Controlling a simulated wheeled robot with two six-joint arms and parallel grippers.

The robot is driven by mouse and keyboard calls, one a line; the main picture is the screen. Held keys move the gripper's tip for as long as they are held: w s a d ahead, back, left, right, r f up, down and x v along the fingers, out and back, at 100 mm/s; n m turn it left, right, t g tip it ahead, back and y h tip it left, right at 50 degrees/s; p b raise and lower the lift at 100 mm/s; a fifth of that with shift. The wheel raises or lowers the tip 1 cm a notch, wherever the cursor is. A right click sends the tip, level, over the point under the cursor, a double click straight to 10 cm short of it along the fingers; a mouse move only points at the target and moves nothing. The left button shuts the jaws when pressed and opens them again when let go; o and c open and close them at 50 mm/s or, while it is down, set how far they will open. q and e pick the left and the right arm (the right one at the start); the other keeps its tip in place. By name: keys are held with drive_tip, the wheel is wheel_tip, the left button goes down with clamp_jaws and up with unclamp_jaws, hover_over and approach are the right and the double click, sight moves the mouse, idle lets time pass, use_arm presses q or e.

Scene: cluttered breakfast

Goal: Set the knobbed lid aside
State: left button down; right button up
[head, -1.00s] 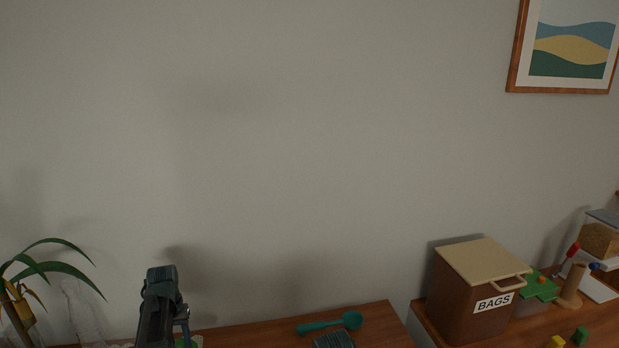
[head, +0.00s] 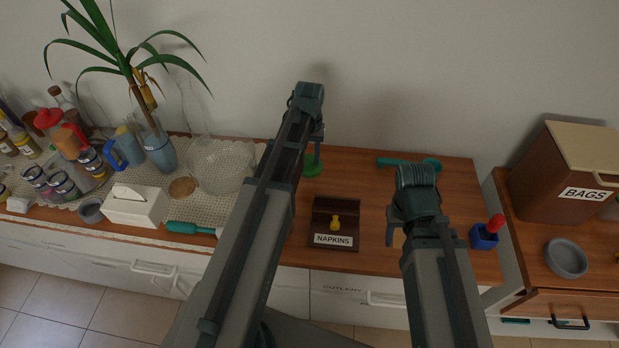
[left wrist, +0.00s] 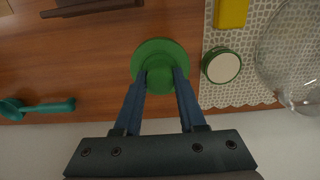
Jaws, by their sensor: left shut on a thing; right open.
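The green knobbed lid (left wrist: 151,52) is a round disc with a raised knob, seen over the wooden top in the left wrist view. In the head view it shows as a small green shape (head: 313,166), partly hidden by my left arm. My left gripper (left wrist: 160,78) is shut on the lid's knob, one finger on each side. I cannot tell whether the lid is lifted clear of what is under it. My right gripper (head: 416,222) is open and empty above the wooden top, right of the napkins holder.
A brown NAPKINS holder (head: 347,215) with a yellow knob stands in front. A teal ladle (head: 405,162) lies behind my right gripper. A glass bowl (head: 222,166) and a green-rimmed jar (left wrist: 221,66) are left of the lid in the head view. A blue box (head: 484,238) stands right.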

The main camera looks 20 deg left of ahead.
sight(309, 157)
use_arm(q)
drive_tip(key=shift+f+b, duration=3.3)
drive_tip(key=shift+f, duration=0.55)
use_arm(e)
drive_tip(key=shift+f, duration=3.9)
use_arm(q)
drive_tip(key=shift+f, duration=0.25)
use_arm(e)
drive_tip(key=shift+f, duration=0.25)
use_arm(q)
drive_tip(key=shift+c, duration=2.4)
unclamp_jaws()
drive_tip(key=shift+r, duration=0.1)
use_arm(e)
drive_tip(key=shift+r, duration=0.1)
use_arm(q)
drive_tip(key=shift+r, duration=0.15)
use_arm(e)
drive_tip(key=shift+r, duration=0.15)
use_arm(q)
wheel_tip(309, 157, up, 12)
drive_tip(key=p, duration=1.2)
drive_tip(key=s+d+m+y, duration=0.1)
drive_tip(key=s+d+m, duration=0.5)
drive_tip(key=s+d, duration=1.2)
drive_tip(key=shift+d, duration=0.2)
use_arm(e)
wheel_tip(309, 157, up, 12)
